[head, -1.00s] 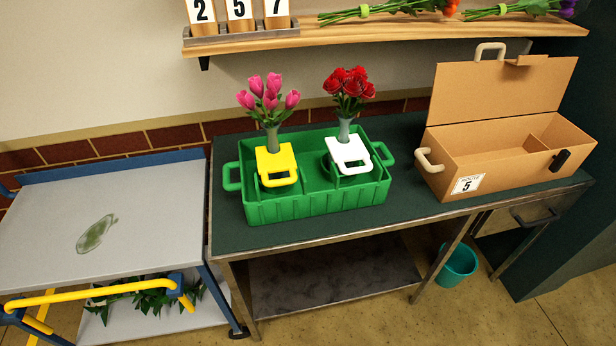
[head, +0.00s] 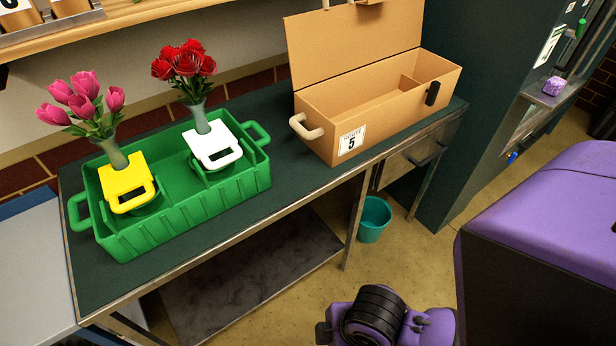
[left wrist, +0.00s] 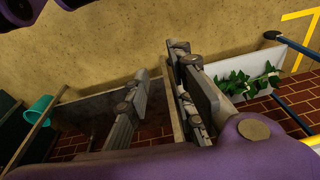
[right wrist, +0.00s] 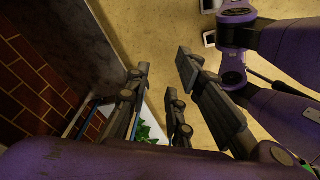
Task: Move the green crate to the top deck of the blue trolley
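The green crate (head: 185,222) stands on the dark green top of a workbench in the head view. Inside it are a yellow carrier (head: 124,180) with a vase of pink tulips and a white carrier (head: 214,146) with a vase of red roses. The blue trolley (head: 32,262) shows only partly at the left edge, beside the bench; the visible part of its grey top deck is bare. My left gripper (left wrist: 163,68) and my right gripper (right wrist: 163,62) are open and empty in their wrist views, both apart from the crate. Neither gripper shows in the head view.
An open cardboard box (head: 375,112) labelled 5 stands on the bench right of the crate. A teal bucket (head: 374,220) is on the floor beside the bench. A wooden shelf (head: 120,22) runs above. Leafy greens (left wrist: 248,84) lie on a pale lower deck in the left wrist view.

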